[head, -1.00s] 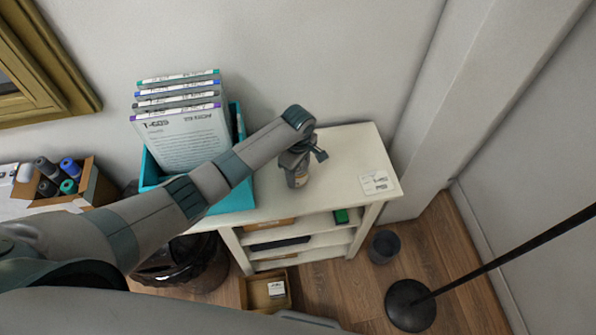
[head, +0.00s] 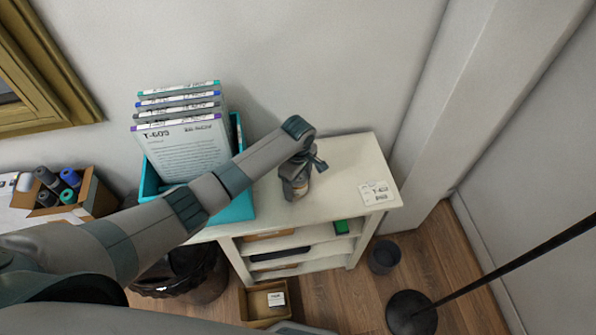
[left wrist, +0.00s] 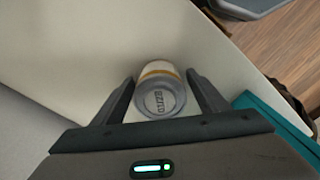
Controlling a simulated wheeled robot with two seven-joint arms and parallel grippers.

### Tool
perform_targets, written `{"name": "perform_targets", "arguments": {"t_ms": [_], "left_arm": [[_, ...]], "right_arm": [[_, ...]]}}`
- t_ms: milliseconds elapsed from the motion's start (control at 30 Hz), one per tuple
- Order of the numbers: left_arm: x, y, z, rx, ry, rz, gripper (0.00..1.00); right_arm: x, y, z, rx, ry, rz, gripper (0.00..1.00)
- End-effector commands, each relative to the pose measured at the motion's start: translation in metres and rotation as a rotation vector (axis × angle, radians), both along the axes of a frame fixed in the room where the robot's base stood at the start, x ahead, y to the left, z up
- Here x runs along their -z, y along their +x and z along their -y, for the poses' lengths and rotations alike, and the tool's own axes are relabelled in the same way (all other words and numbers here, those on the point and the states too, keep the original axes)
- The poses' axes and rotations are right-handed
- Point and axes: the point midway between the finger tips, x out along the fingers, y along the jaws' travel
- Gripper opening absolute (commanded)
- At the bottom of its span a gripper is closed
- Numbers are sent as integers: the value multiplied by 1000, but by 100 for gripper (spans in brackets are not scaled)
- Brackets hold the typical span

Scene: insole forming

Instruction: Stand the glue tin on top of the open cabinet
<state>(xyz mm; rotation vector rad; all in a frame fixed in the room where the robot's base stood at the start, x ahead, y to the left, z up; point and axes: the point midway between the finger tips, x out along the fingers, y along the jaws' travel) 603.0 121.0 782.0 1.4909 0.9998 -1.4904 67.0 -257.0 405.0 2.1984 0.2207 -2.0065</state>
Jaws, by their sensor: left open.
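The glue tin (head: 297,189) is a small grey tin with a pale, orange-banded side. It stands on the white top of the open cabinet (head: 345,165), towards the middle. In the left wrist view the tin's round grey lid with dark lettering (left wrist: 163,99) shows between the fingers. My left gripper (head: 300,174) is over the tin from above. Its jaws (left wrist: 165,85) are open, one finger on each side of the tin, with a visible gap at least on the left. The gripper hides part of the tin in the head view. My right gripper is not in view.
A teal bin (head: 235,209) with several upright folders (head: 185,150) stands left of the tin on the cabinet. A white label card (head: 377,192) lies at the right. The cabinet's open shelves hold boxes. A dark pot (head: 384,255) and a pole base (head: 410,312) are on the floor.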

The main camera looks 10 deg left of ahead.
Motion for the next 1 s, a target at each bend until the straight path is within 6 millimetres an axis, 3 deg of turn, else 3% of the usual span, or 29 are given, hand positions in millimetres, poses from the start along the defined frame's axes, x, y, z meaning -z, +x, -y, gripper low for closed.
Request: {"name": "perform_targets", "arguments": {"t_ms": [167, 700, 1000], "left_arm": [[-17, 1, 1, 0, -2, 3, 67], [-104, 1, 1, 0, -2, 2, 67], [-118, 0, 0, -1, 0, 0, 67]], "right_arm": [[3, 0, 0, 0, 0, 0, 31], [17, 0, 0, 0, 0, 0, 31], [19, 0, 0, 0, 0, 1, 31]]}}
